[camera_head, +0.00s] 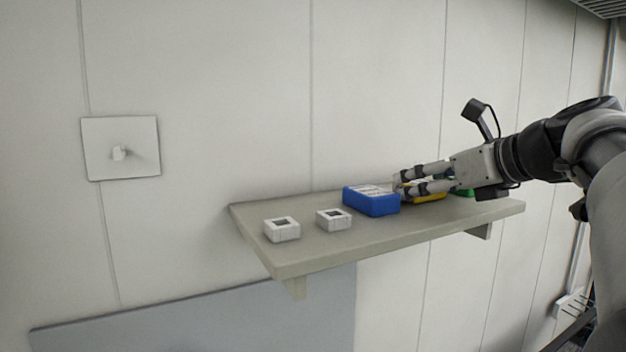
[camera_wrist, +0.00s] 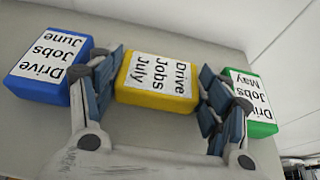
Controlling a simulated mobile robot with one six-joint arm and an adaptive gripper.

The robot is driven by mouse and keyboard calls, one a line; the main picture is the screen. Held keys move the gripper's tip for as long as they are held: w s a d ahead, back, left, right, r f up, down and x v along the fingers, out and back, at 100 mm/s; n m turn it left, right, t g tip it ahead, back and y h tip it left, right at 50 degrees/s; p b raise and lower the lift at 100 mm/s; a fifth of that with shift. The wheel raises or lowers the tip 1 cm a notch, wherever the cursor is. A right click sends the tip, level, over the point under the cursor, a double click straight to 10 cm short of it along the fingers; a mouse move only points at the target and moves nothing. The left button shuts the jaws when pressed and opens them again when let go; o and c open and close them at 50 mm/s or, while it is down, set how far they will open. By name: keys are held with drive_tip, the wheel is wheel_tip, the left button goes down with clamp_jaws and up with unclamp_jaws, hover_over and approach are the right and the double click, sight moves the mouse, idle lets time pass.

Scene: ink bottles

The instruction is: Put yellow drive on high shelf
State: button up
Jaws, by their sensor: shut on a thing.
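The yellow drive (camera_wrist: 157,82), labelled "Drive Jobs July", sits between the two fingers of my gripper (camera_wrist: 160,95) in the wrist view. The fingers are shut on its two short sides. In the head view the yellow drive (camera_head: 430,190) is partly hidden behind my gripper (camera_head: 405,183), at the shelf (camera_head: 310,250) surface. I cannot tell whether the drive still rests on the shelf. The shelf is a beige board fixed to the wall.
A blue drive (camera_head: 371,201) lies just left of the yellow one, and a green drive (camera_head: 464,193) lies to its right. Two small white square blocks, one left (camera_head: 282,230) and one right (camera_head: 333,219), stand on the shelf's left part. A wall plate (camera_head: 120,148) is at left.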

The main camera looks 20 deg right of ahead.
drive_tip(key=shift+f, duration=0.15)
drive_tip(key=o, duration=1.2)
drive_tip(key=shift+o, duration=0.2)
drive_tip(key=shift+r, duration=0.25)
drive_tip(key=v, duration=1.2)
drive_tip(key=shift+f, duration=0.15)
